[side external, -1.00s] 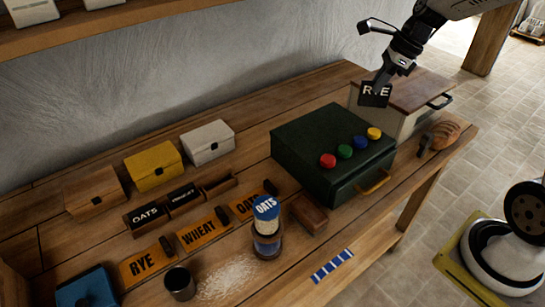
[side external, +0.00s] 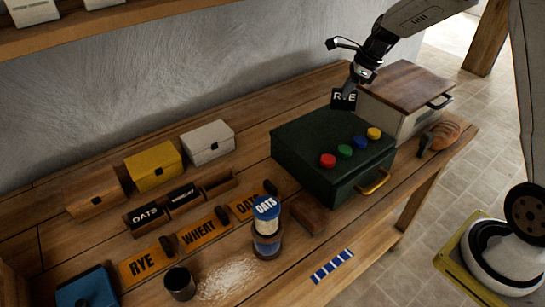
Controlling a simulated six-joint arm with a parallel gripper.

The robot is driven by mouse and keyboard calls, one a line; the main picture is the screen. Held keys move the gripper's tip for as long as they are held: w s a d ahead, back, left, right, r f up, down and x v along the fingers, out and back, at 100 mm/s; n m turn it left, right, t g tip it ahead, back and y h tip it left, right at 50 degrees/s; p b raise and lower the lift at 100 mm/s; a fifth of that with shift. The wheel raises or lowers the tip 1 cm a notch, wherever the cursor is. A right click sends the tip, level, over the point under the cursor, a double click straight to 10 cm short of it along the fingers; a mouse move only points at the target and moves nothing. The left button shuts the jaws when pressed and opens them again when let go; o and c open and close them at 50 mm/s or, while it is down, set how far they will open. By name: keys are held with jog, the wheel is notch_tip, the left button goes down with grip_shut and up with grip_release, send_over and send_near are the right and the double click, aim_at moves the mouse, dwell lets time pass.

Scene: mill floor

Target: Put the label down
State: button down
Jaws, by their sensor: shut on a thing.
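A small black label (side external: 343,100) with white lettering reading RYE hangs from my gripper (side external: 354,80), which is shut on its upper part and covers some of the middle letter. The label is held in the air above the back right part of the dark green box. A wooden rack (side external: 222,187) on the bench holds two black labels, OATS (side external: 146,215) at left and another (side external: 184,195) in the middle, its word hard to read. The rack's right slot is empty. My gripper is well to the right of the rack and higher.
The green box (side external: 310,165) has several coloured knobs on top. Orange RYE, WHEAT and OATS cards (side external: 148,263) lie in front of the rack, with an OATS jar (side external: 266,228) and a dark cup (side external: 179,284) nearby. Small yellow (side external: 153,170) and white boxes stand behind the rack.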

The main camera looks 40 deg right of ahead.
jog(key=shift+w+f, duration=0.3)
jog(key=shift+f, duration=0.05)
jog(key=shift+f, duration=0.1)
jog(key=shift+w+d+f, duration=0.1)
jog(key=shift+w+f, duration=0.05)
jog(key=shift+f, duration=0.75)
jog(key=shift+w+f, duration=0.1)
jog(key=shift+f, duration=0.75)
jog(key=shift+f, duration=0.15)
jog(key=c, duration=0.6)
grip_release()
jog(key=shift+r, duration=0.2)
jog(key=v, duration=1.2)
